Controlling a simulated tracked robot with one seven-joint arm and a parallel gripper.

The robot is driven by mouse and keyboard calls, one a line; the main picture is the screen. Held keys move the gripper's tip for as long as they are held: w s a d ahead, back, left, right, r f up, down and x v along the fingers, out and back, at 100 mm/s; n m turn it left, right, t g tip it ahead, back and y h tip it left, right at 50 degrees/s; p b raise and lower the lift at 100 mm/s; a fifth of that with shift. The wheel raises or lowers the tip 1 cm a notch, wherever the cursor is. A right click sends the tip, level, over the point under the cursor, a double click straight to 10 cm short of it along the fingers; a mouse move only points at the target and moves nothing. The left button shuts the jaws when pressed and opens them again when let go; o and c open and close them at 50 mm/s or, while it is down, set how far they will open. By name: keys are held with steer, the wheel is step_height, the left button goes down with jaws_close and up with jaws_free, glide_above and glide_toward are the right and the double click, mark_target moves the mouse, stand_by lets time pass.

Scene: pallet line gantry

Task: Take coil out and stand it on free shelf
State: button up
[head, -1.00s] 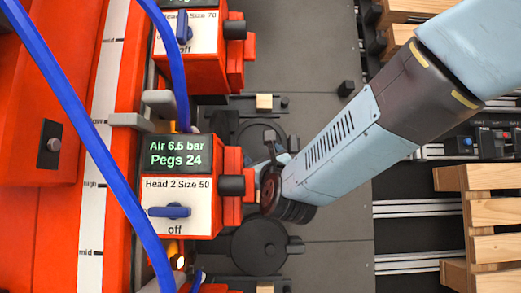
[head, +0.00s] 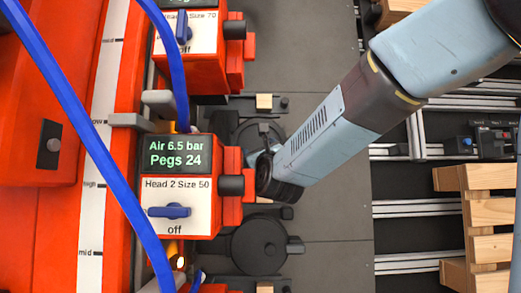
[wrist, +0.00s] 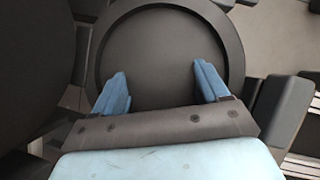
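I cannot make out a coil or a free shelf for certain. My gripper (wrist: 158,72) is open in the wrist view, its two blue fingers apart with nothing visible between them. The fingers lie over a dark round dish (wrist: 160,38) with a raised rim; I cannot tell whether they touch it. In the head view my gripper is mostly hidden at the end of my arm, beside the red Head 2 unit (head: 180,188). A black round plate (head: 260,247) lies below it in the picture, and another (head: 249,132) is partly covered by my arm.
Blue hoses (head: 95,145) cross the left side. Wooden slatted pallets (head: 490,214) and metal rails (head: 418,207) lie at right. Grey floor (head: 335,225) is open between.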

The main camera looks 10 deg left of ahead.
steer(key=c, duration=0.9)
steer(key=shift+r, duration=0.1)
steer(key=shift+c, duration=0.2)
